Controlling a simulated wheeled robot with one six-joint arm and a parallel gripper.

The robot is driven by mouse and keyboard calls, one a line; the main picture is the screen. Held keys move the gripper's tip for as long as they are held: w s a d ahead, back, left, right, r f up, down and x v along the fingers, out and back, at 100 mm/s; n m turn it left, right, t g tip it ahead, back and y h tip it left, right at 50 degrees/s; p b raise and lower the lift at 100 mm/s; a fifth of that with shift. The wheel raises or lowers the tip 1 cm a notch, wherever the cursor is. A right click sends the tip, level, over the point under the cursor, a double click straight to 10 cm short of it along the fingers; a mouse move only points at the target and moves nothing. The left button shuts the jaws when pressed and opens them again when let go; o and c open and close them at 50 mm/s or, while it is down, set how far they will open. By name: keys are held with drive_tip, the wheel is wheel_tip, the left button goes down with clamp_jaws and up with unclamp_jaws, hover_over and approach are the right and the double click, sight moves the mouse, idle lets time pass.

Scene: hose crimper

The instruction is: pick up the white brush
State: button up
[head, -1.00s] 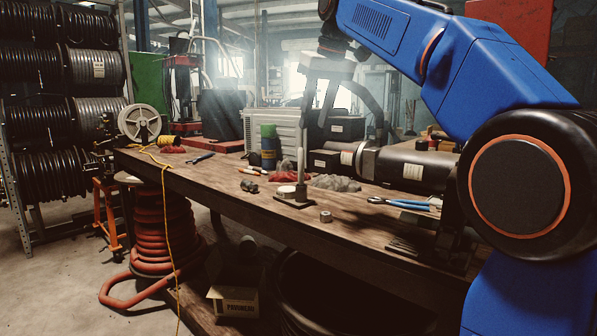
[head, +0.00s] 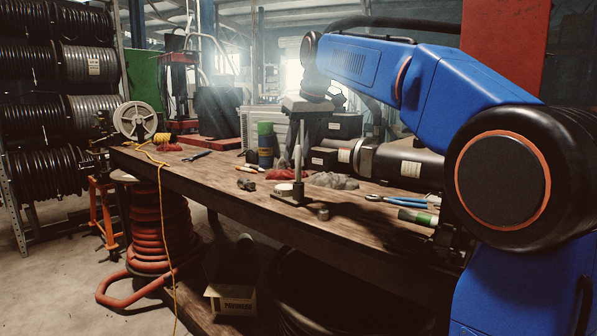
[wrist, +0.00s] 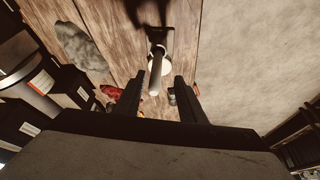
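A slim upright rod (head: 297,157) with a pale upper end stands in a grey post on a dark base plate (head: 286,199) on the workbench; it may be the white brush, but bristles cannot be made out. In the wrist view the rod (wrist: 155,74) points toward the camera, between my two fingers. My gripper (wrist: 159,80) is open, with a finger on each side and a gap to the rod on both sides. In the head view my gripper (head: 306,122) hangs just above and around the rod's top; its fingertips are hard to make out there.
The wooden workbench (head: 235,180) holds a whitish roll (head: 284,189), grey rag (head: 333,180), red rag (head: 280,174), green-topped can (head: 265,145), blue-handled pliers (head: 385,199) and dark cylinder (head: 402,163). The bench's front strip is mostly clear.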

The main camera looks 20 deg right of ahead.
sight(299, 173)
drive_tip(key=shift+w+d+x, duration=0.1)
drive_tip(key=shift+x, duration=0.8)
drive_tip(key=shift+w+d+x, duration=0.1)
drive_tip(key=shift+w+x, duration=0.05)
drive_tip(key=shift+x, duration=0.8)
drive_tip(key=shift+w+d+x, duration=0.1)
drive_tip(key=shift+d+x, duration=0.05)
drive_tip(key=shift+x, duration=0.75)
drive_tip(key=shift+r, duration=0.1)
clamp_jaws()
